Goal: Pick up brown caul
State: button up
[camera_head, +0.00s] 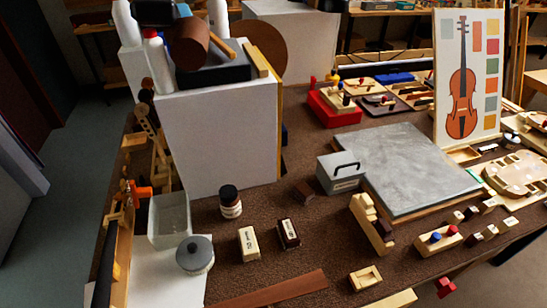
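Several brown pieces lie on the bench; I cannot tell for certain which is the brown caul. A dark brown block with a pale label (288,233) lies beside a cream labelled block (249,243) in the front middle. A smaller plain brown block (303,193) lies farther back, left of the grey box with a black handle (341,172). A long flat reddish-brown strip (272,290) lies along the front edge. Nothing is seen holding any of them. My gripper is not in view.
A dark jar with white bands (231,203), a grey lidded pot (195,256) and a clear bin (169,220) stand left. A large pale box (218,137) rises behind. A grey slab (405,168) and a stepped wooden block (371,222) stand right. Bare brown bench surrounds the blocks.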

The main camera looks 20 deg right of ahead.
aim_at(381, 224)
jog(key=k+l, duration=0.3)
jog(key=k, duration=0.15)
jog(key=k+l, duration=0.3)
jog(key=k, duration=0.1)
